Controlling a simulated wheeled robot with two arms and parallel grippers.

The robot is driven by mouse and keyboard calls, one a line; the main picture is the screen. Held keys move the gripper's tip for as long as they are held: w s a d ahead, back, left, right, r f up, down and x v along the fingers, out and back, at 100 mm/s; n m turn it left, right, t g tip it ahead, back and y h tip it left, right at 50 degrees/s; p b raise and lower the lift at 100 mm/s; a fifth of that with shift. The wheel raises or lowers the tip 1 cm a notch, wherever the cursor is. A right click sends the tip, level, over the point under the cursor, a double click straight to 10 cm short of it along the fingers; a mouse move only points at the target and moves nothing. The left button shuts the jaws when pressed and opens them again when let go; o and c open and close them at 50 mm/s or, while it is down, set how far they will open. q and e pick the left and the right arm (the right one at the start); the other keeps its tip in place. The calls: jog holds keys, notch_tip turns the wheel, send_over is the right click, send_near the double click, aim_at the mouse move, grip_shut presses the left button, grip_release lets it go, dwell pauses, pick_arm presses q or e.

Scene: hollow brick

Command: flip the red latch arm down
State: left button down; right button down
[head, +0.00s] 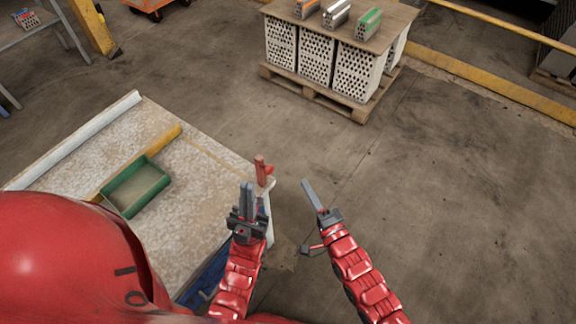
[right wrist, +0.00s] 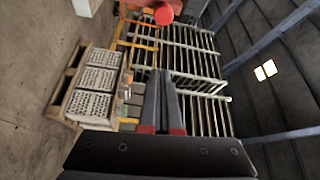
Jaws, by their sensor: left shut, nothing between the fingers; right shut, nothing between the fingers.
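The red latch arm (head: 260,170) stands up at the right corner of the pale worktable (head: 215,245), with a small red piece beside it. A red round-ended part, probably the latch arm, shows at the top edge of the right wrist view (right wrist: 163,14). My left gripper (head: 247,186) is shut and empty, just below and left of the latch arm in the head view. My right gripper (head: 307,182) is shut and empty, right of the latch arm and apart from it, over the floor in the picture. Its closed fingers also show in the right wrist view (right wrist: 161,75).
A green tray (head: 136,187) and a yellow strip lie on the worktable, with a white rail (head: 75,140) at its far edge. A pallet of hollow bricks (head: 318,55) with several coloured bricks on top stands further back. The floor right of the table is clear.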

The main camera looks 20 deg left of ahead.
jog(key=shift+w, duration=0.1)
jog(key=w+a+p, duration=0.2)
jog(key=w+a, duration=0.2)
jog(key=a, duration=0.4)
jog(key=shift+a, duration=0.3)
dwell(0.3)
